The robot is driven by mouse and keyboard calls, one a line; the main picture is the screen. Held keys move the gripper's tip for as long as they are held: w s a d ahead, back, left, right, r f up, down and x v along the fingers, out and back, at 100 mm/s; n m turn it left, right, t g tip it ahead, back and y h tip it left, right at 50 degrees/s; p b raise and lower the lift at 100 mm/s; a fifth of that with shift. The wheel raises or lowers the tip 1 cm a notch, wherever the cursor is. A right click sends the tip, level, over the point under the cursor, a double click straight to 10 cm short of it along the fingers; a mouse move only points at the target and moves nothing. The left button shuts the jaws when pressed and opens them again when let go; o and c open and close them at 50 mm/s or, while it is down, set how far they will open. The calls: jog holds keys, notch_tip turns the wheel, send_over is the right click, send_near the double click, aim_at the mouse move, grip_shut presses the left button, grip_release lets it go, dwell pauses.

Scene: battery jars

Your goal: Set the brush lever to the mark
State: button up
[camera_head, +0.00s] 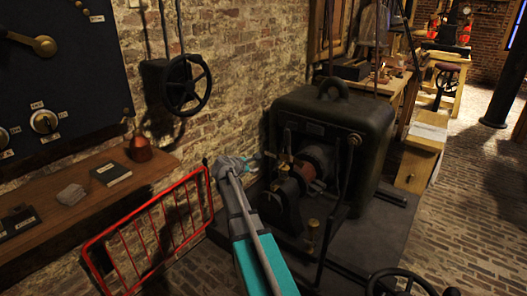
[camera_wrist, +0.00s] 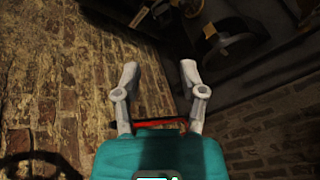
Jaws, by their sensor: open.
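The dark machine (camera_head: 340,115) stands right of centre in the head view, with a reddish-brown drum (camera_head: 318,162) and small brass fittings (camera_head: 284,160) on its front. I cannot tell for sure which part is the brush lever, and I cannot make out the mark. My gripper (camera_head: 240,165) is at the left of the machine's front, apart from the brass fittings as far as I can see. In the wrist view my gripper (camera_wrist: 159,73) has its two grey fingers spread wide with nothing between them. Dark machine parts (camera_wrist: 230,40) show at the upper right there.
A red railing (camera_head: 150,235) stands left of my arm, close by. A wooden shelf (camera_head: 90,200) and a black wall handwheel (camera_head: 187,84) are along the brick wall. A handwheel (camera_head: 400,283) is at the front bottom. The brick floor (camera_head: 465,225) at the right is clear.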

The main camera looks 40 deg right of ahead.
jog(key=w+d+m, duration=0.1)
jog(key=w+d+m+b, duration=0.1)
jog(key=w, duration=0.1)
jog(key=shift+w+d+f+g+h, duration=0.15)
jog(key=shift+d+g+h, duration=0.15)
jog(key=shift+h, duration=0.1)
grip_shut()
jog(key=w+d+r+m+g+h+b, duration=0.2)
jog(key=w+d+m+g+h+b, duration=0.2)
jog(key=w+d+m, duration=0.6)
jog(key=shift+w+d+m+h+b, duration=0.25)
jog(key=shift+w+m+h+b, duration=0.3)
jog(key=shift+w, duration=1.25)
